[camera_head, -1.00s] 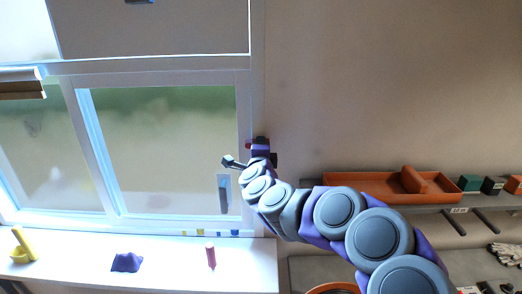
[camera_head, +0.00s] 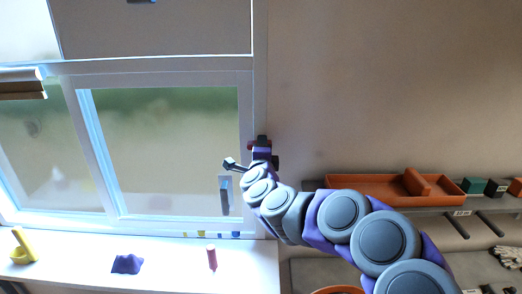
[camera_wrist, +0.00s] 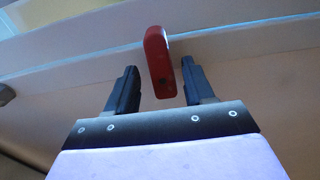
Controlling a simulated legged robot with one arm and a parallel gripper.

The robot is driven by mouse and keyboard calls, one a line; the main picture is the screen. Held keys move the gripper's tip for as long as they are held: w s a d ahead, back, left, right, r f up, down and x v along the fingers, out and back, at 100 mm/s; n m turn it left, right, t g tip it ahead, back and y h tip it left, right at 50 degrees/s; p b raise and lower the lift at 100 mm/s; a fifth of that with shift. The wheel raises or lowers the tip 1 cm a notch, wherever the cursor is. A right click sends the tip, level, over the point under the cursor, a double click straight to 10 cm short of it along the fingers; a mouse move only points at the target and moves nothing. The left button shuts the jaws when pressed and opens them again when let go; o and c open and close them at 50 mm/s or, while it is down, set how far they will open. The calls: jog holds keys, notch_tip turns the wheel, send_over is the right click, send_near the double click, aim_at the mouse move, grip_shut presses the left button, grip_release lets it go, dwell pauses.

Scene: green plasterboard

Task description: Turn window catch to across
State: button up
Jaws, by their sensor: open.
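The window catch (camera_wrist: 159,62) shows in the wrist view as a red, rounded bar, roughly upright and slightly tilted. It stands between the two fingers of my gripper (camera_wrist: 154,88), with a gap on each side. My gripper is open. In the head view my gripper (camera_head: 262,150) is at the right edge of the window frame, and my arm reaches up to it from the lower right. The catch is mostly hidden there by the gripper and wrist.
A grey plate with a dark upright handle (camera_head: 224,196) is on the window frame below my wrist. An orange tray (camera_head: 360,185) lies on a shelf at right.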

jog(key=s, duration=1.7)
jog(key=shift+a, duration=0.1)
jog(key=s+a+f+n+g+y, duration=0.2)
jog(key=s+a+n+g+y, duration=0.35)
jog(key=n, duration=0.45)
jog(key=s+d+f+n+g+y+b, duration=0.2)
jog(key=s+f+n+g, duration=0.2)
jog(key=s+f+n, duration=0.3)
jog(key=s+d+f+g+h, duration=0.3)
jog(key=s+d+f+g, duration=0.2)
jog(key=s+d, duration=0.4)
jog(key=s+d+f+n+g+h, duration=0.1)
jog(key=s+d+f+g+h, duration=0.3)
jog(key=s+d, duration=0.5)
jog(key=s+f+g, duration=0.1)
jog(key=s, duration=0.7)
jog(key=shift+d+b, duration=0.4)
